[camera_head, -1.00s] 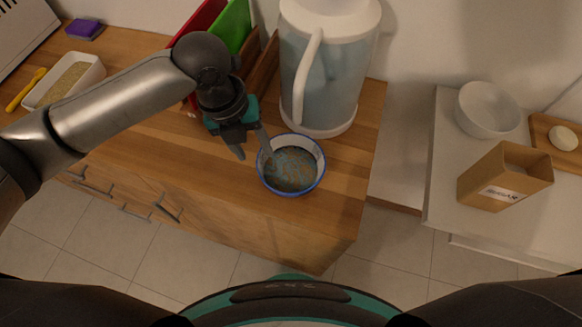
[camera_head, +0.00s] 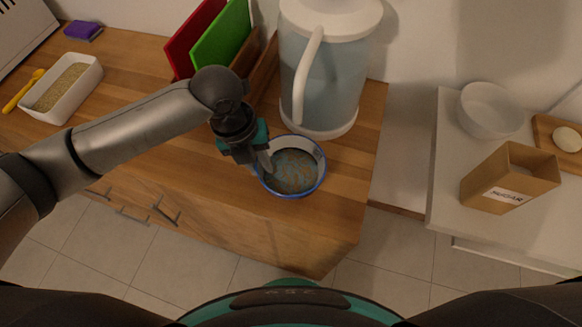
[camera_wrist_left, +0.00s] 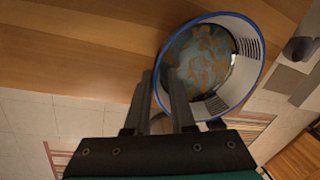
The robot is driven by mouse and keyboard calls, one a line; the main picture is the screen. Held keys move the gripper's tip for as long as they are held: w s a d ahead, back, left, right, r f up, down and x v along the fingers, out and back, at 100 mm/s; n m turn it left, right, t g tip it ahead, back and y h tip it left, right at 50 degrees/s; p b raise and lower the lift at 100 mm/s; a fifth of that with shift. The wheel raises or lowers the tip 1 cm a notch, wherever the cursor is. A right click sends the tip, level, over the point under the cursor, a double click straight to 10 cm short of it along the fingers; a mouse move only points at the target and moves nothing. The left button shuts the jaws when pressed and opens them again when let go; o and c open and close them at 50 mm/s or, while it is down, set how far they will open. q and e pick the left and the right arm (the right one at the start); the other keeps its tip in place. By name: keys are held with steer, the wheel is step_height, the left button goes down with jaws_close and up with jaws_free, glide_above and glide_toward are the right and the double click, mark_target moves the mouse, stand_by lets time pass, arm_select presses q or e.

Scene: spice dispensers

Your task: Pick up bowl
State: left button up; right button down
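The bowl (camera_head: 319,172), white with a blue rim and a mottled blue-brown inside, sits on the wooden counter near its front right corner. My left gripper (camera_head: 260,166) is at the bowl's left side. In the left wrist view the gripper (camera_wrist_left: 160,85) has one finger inside the bowl (camera_wrist_left: 248,85) and one outside, with the wall between them. The fingers are close together and look shut on the rim. Part of the left rim is hidden by the fingers. My right gripper is not in view.
A large white-lidded jug (camera_head: 325,85) stands just behind the bowl. Red and green boards (camera_head: 222,40) stand behind the arm. A white tray (camera_head: 62,112) is at the left. Across a gap, the right counter holds a sugar box (camera_head: 508,180) and a white bowl (camera_head: 490,112).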

arm_select(q)
jaws_close()
stand_by(0.9)
